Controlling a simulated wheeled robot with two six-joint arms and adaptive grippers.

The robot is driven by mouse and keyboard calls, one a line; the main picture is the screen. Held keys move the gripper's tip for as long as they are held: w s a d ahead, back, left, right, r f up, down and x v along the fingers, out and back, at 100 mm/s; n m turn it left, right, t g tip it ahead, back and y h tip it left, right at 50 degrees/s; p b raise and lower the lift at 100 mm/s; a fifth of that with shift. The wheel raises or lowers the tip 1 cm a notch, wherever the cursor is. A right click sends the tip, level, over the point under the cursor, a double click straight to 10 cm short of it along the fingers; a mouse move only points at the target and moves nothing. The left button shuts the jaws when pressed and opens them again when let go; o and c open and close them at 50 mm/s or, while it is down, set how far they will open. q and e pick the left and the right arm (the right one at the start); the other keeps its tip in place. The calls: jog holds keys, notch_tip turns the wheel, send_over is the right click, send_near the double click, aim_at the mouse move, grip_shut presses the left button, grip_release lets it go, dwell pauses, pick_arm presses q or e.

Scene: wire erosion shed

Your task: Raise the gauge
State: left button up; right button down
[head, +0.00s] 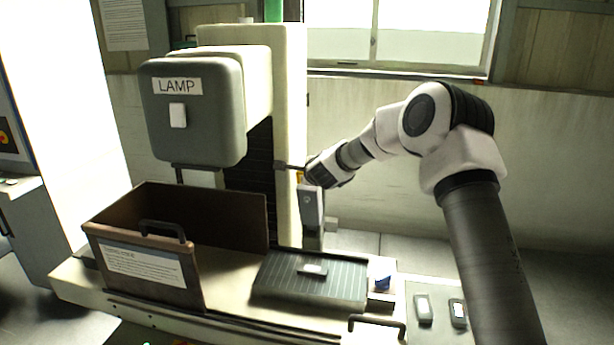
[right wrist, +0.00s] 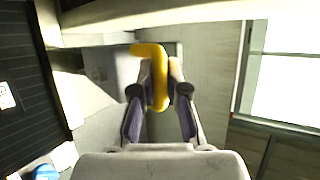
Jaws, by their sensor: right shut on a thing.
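My right gripper (right wrist: 160,92) is shut on a yellow hooked piece (right wrist: 153,65), which curves over between the fingertips. I cannot tell from these views whether this piece is part of the gauge. In the head view a little of the yellow piece (head: 300,177) shows beside my right wrist, near the pale machine column. My fingers are mostly hidden there. No dial or reading is visible. My left gripper is not in view.
A grey head marked LAMP (head: 192,125) overhangs a brown open bin (head: 147,266). A dark slotted plate (head: 280,282) lies on the machine bed, with a blue piece (head: 383,281) near its right end. A window (head: 410,40) is behind.

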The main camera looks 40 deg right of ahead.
jog(key=shift+r, duration=0.2)
jog(key=c, duration=1.2)
grip_release()
jog(key=shift+w+d, duration=0.1)
jog(key=shift+f, duration=0.1)
jog(key=v, duration=1.2)
jog(key=shift+w+d, duration=0.1)
jog(key=shift+w, duration=0.05)
